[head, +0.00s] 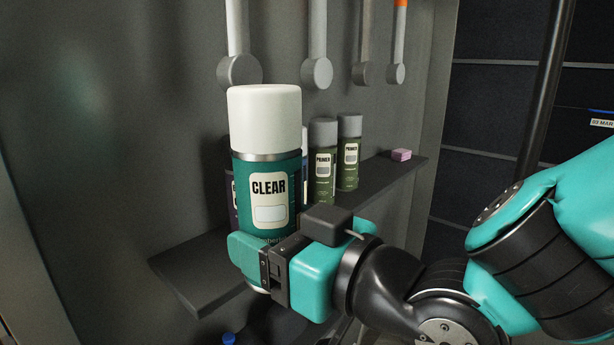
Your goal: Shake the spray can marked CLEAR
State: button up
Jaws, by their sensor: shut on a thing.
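The spray can marked CLEAR (267,165) is teal with a white cap and a cream label. It is upright in the head view, in front of the shelf. My gripper (262,262) is shut around the lower part of the can and hides much of its base. The label faces the camera. A little of the can's bottom shows below the jaws.
A dark shelf (190,268) runs along the grey wall behind the can. On it stand two green PRIMER cans (323,165), other partly hidden cans and a pink block (401,155). Grey rods with round ends (317,72) hang above. A blue cap (229,339) shows below.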

aim_at(294, 171)
notch_tip(294, 171, up, 8)
jog(key=shift+s+f, duration=0.1)
jog(key=shift+f, duration=0.1)
notch_tip(294, 171, down, 8)
jog(key=shift+r, duration=0.2)
jog(key=shift+w+a+r, duration=0.1)
jog(key=shift+w+r, duration=0.05)
jog(key=shift+w, duration=0.1)
jog(key=r, duration=0.7)
jog(key=shift+s+d+r, duration=0.2)
jog(key=shift+s+d, duration=0.05)
jog(key=shift+s, duration=0.1)
jog(key=f, duration=0.7)
jog(key=shift+w+a+f, duration=0.15)
jog(key=shift+w+f, duration=0.05)
jog(key=shift+w+a+f, duration=0.1)
jog(key=shift+w+f, duration=0.05)
jog(key=shift+f, duration=0.05)
jog(key=r, duration=0.8)
jog(key=shift+s+d, duration=0.25)
jog(key=shift+s, duration=0.1)
jog(key=f, duration=0.8)
jog(key=shift+w+a+f, duration=0.15)
jog(key=shift+w+a, duration=0.05)
jog(key=shift+w, duration=0.1)
jog(key=shift+s+d+r, duration=0.15)
jog(key=shift+r, duration=0.2)
jog(key=shift+f, duration=0.1)
